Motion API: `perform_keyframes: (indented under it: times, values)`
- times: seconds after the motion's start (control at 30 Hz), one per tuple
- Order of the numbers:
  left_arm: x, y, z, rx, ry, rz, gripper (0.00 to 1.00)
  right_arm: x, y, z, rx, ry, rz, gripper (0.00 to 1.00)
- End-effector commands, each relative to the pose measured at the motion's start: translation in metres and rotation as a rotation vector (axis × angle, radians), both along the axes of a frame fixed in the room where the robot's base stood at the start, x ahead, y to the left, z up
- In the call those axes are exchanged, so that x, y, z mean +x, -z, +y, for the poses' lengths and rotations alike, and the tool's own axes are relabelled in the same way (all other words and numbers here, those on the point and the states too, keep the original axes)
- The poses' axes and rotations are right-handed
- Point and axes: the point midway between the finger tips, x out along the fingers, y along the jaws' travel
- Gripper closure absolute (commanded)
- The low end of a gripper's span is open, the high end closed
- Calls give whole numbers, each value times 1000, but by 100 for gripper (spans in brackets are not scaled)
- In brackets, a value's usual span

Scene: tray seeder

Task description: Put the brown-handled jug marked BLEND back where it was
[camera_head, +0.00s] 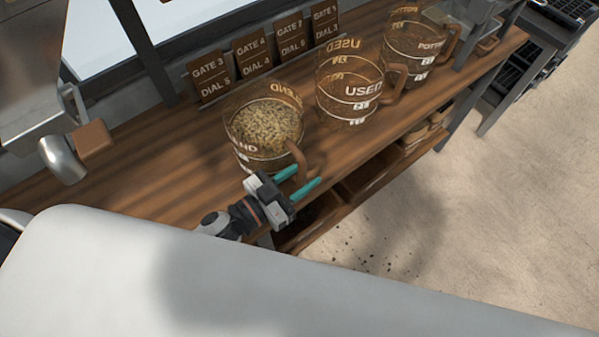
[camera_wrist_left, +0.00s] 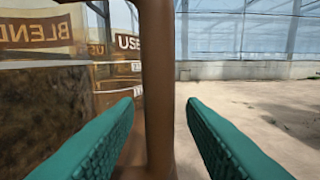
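The clear jug marked BLEND (camera_head: 250,160) stands upright on the wooden bench, filled with speckled grain. Its brown handle (camera_head: 297,154) faces the front edge. My left gripper (camera_head: 306,175) is at that handle, its teal fingers apart. In the left wrist view the handle (camera_wrist_left: 158,60) stands upright between the two open fingers, with a gap at least on the right side. The jug's wall with reversed BLEND lettering (camera_wrist_left: 40,32) shows left of it. My right gripper is not in view.
Gate and dial cards (camera_head: 252,55) line the back. A brown-handled metal scoop-like part (camera_head: 62,160) is at left. Open floor (camera_head: 480,210) lies in front.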

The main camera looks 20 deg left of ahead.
Motion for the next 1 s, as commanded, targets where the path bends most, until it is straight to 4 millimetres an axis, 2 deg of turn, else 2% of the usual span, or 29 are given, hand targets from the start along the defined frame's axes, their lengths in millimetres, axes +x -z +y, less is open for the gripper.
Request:
perform_keyframes:
  times: [0.27,0.37,0.7,1.0]
  values:
    - [-3,-2,2,0,0,1,63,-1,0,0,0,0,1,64]
    - [-13,0,10,1,1,3,63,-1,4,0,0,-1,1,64]
    - [-66,1,51,1,-1,6,63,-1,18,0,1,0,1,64]
    - [-92,-2,72,1,0,1,63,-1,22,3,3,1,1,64]
